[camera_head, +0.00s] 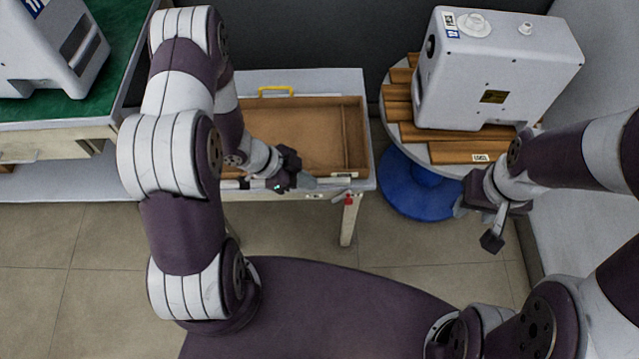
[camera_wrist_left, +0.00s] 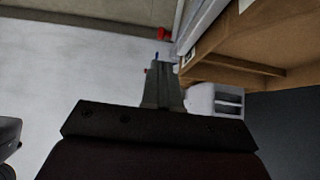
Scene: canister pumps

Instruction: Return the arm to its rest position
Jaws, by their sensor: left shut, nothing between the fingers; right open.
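My left arm comes in from the left in the head view, bent down over the front of the wooden crate. Its gripper (camera_head: 300,182) is shut and empty at the front edge of the crate's table. In the left wrist view the left gripper's closed fingers (camera_wrist_left: 162,88) point away from the camera, with nothing between them. My right gripper (camera_head: 482,222) is at the right of the head view, in front of the round table. It is open and looks empty.
The open wooden crate (camera_head: 355,125) with a yellow handle (camera_head: 276,91) sits on a small table (camera_head: 346,78). A white canister pump (camera_head: 495,75) stands on wooden slats on a round table (camera_head: 383,133) with a blue base (camera_head: 420,190). Another white machine (camera_head: 40,45) stands on a green-topped bench (camera_head: 112,70).

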